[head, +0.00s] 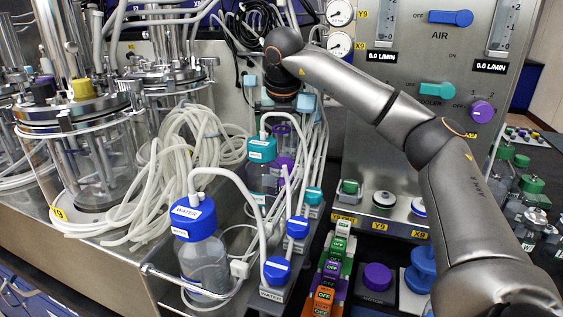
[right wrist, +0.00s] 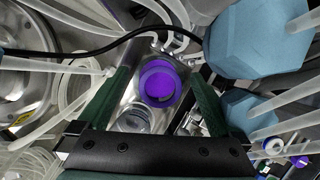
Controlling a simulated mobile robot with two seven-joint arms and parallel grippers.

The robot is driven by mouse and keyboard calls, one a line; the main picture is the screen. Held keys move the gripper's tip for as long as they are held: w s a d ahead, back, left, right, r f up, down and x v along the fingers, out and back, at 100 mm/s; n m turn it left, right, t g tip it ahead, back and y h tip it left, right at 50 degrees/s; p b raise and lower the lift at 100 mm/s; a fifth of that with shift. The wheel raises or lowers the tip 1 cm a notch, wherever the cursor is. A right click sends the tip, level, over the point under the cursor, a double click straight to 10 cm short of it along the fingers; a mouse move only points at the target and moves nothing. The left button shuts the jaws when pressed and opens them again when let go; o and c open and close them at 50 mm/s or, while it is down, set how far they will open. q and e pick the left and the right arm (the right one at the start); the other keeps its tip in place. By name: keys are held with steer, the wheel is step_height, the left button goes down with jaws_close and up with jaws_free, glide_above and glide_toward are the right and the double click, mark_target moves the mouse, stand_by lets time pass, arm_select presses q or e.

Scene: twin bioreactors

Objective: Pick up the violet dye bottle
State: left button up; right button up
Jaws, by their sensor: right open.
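The violet dye bottle (head: 284,131) stands upright behind the teal-capped bottle in the head view, partly hidden by white tubes. In the right wrist view its round violet cap (right wrist: 160,84) shows from above, near the middle. My right gripper (head: 283,110) is over the bottle, pointing down. In the right wrist view its two dark green fingers are spread, one on each side of the cap, with visible gaps; the gripper (right wrist: 161,78) is open and empty. How far the fingertips are above or below the cap is hard to tell. My left gripper is not in view.
A teal-capped bottle (head: 262,150) and a blue-capped water bottle (head: 195,220) stand in front. Light blue blocks (right wrist: 258,38) with white tubes crowd the gripper's right side. A black cable (right wrist: 85,52) runs past the left finger. Glass reactors (head: 100,165) stand at left.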

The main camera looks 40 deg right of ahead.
steer(key=shift+c, duration=0.4)
steer(key=shift+r, duration=0.1)
jaws_close()
